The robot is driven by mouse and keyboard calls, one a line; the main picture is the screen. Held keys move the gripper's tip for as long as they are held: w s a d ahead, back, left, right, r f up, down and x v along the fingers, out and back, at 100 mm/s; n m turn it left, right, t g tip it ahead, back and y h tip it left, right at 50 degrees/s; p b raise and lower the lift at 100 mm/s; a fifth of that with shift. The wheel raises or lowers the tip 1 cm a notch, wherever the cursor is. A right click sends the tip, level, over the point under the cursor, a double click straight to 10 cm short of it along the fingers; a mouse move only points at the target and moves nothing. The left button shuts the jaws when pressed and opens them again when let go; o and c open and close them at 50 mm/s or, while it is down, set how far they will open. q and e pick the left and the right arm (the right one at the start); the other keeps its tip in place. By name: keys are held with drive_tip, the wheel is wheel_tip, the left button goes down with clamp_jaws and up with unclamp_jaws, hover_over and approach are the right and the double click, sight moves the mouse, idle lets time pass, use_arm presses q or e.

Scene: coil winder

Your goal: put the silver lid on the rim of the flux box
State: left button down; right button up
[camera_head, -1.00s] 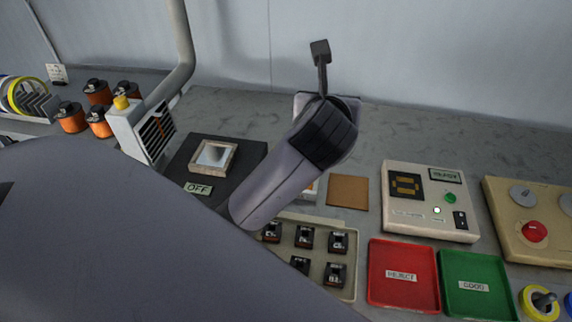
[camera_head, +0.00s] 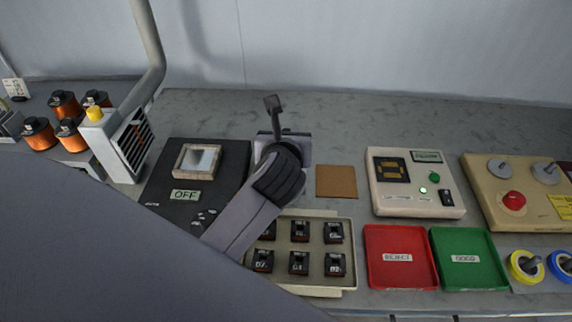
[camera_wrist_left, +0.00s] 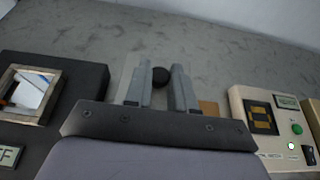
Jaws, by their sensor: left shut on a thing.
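My left gripper (camera_head: 278,172) is over the middle of the bench, behind the tray of small black parts. In the left wrist view its two fingers (camera_wrist_left: 160,72) are shut on the silver lid, with a round black knob (camera_wrist_left: 160,77) between them. The silver lid (camera_head: 298,148) shows as a pale plate edge behind and to the right of the gripper in the head view. I cannot tell whether the lid touches a rim. My right gripper is not in view.
A black unit with a square metal-framed opening (camera_head: 179,160) and an OFF label stands left. The parts tray (camera_head: 344,258) is in front. A brown mat (camera_head: 336,181), a cream instrument (camera_head: 405,207), and red (camera_head: 401,283) and green (camera_head: 468,284) trays are right.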

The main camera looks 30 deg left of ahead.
use_arm(q)
wheel_tip(320, 180, down, 10)
drive_tip(key=shift+r, duration=0.2)
idle(0.3)
drive_tip(key=c, duration=0.9)
unclamp_jaws()
drive_tip(key=shift+f, duration=0.15)
drive_tip(key=shift+c, duration=0.2)
